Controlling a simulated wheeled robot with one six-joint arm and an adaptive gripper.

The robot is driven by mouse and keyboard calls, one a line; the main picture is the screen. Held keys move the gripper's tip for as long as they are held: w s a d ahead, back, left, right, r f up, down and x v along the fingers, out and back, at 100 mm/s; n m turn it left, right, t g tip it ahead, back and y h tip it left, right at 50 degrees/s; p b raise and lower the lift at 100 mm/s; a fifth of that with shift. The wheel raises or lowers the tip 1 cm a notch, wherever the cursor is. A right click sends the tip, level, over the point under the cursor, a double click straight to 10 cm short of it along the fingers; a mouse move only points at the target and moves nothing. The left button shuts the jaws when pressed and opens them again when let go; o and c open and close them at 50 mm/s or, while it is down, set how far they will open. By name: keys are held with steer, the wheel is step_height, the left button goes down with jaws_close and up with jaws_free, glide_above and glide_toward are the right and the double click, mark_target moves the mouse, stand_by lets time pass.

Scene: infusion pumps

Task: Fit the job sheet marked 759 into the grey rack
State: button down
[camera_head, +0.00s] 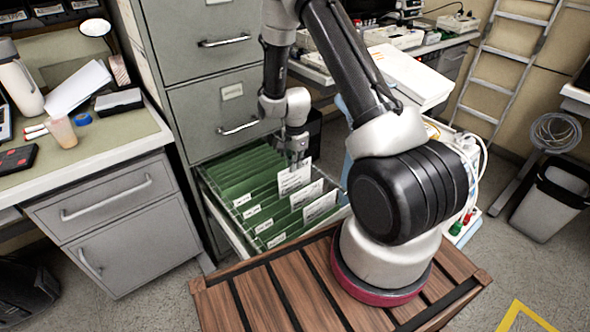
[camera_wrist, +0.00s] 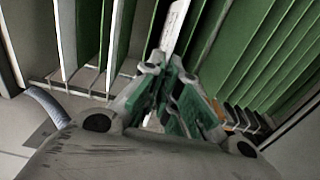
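Several white job sheets stand among green hanging folders in an open grey drawer (camera_head: 222,223). The rearmost large sheet (camera_head: 294,177) is directly below my gripper (camera_head: 294,160). Its printed marking is too small to read. In the wrist view, the fingers of my gripper (camera_wrist: 172,78) are close together on a narrow white sheet (camera_wrist: 175,26), seen nearly edge-on. Two more white sheets (camera_head: 307,194) (camera_head: 320,207) stand in front of it. I cannot tell which is 759, and I cannot clearly identify the grey rack.
Closed drawers (camera_head: 225,110) rise behind the open one. A desk (camera_head: 110,165) with a cup and papers stands at left. A slatted wooden top (camera_head: 262,300) lies in front, beneath my arm. A bin (camera_head: 553,203) and ladder (camera_head: 505,70) stand at right.

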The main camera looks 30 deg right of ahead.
steer(key=shift+r, duration=2.25)
